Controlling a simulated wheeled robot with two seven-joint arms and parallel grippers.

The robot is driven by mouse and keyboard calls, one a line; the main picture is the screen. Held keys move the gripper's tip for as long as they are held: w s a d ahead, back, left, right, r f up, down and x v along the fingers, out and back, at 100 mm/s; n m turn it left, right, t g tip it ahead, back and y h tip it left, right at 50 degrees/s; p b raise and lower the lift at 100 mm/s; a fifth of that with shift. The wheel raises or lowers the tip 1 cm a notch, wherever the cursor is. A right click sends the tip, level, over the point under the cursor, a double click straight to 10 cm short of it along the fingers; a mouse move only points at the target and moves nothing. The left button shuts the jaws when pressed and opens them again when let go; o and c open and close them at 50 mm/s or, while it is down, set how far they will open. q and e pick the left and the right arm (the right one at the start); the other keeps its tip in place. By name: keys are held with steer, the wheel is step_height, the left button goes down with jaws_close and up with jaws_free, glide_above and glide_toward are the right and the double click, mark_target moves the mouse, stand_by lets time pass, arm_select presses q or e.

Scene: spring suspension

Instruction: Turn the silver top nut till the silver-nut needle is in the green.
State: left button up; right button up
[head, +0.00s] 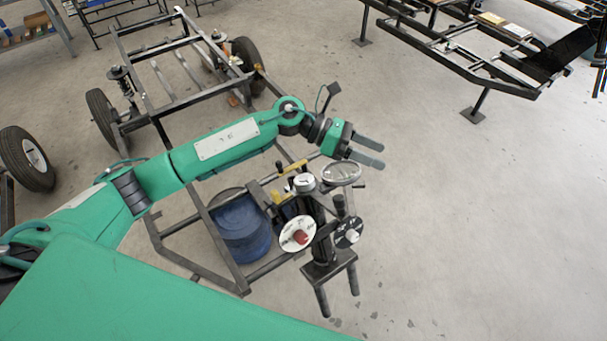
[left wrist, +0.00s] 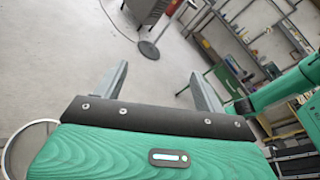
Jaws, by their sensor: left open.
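A test stand (head: 320,270) with dials stands below my left gripper in the head view. A white dial with a red knob (head: 299,236) is on its left front, and a dark dial with a silvery centre (head: 348,232) is on its right. A small white-faced gauge (head: 304,182) sits on top, beside a round silver-rimmed disc (head: 341,173). I cannot tell which part is the silver top nut, and the needles are too small to read. My left gripper (head: 383,155) is open and empty, above and right of the disc. Its spread fingers show in the left wrist view (left wrist: 160,70). My right gripper is not in view.
A blue drum (head: 240,228) stands left of the stand within a dark metal frame. A wheeled chassis frame (head: 175,65) is behind it, and another frame (head: 450,55) is at the back right. The floor on the right is clear.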

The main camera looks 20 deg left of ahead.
arm_select(q)
steer(key=w+a+f+m+g+y, duration=0.1)
steer(key=a+f+m+y, duration=0.1)
steer(key=a+y, duration=0.3)
steer(key=w+a+f+m+g+y, duration=0.1)
steer(key=w+a+f+m+y, duration=0.1)
steer(key=a, duration=0.4)
steer(key=m+y, duration=0.1)
steer(key=y, duration=0.3)
glide_toward(305, 179)
steer(key=shift+g, duration=0.4)
steer(key=p+x, duration=0.2)
steer(key=x, duration=0.1)
steer(key=p+x, duration=0.2)
steer(key=x, duration=0.2)
steer(key=shift+w+d+f+p, duration=0.1)
steer(key=shift+w+f+p, duration=0.1)
steer(key=shift+p, duration=0.2)
steer(key=shift+x, duration=0.8)
steer(key=c, duration=1)
steer(key=shift+w, duration=0.1)
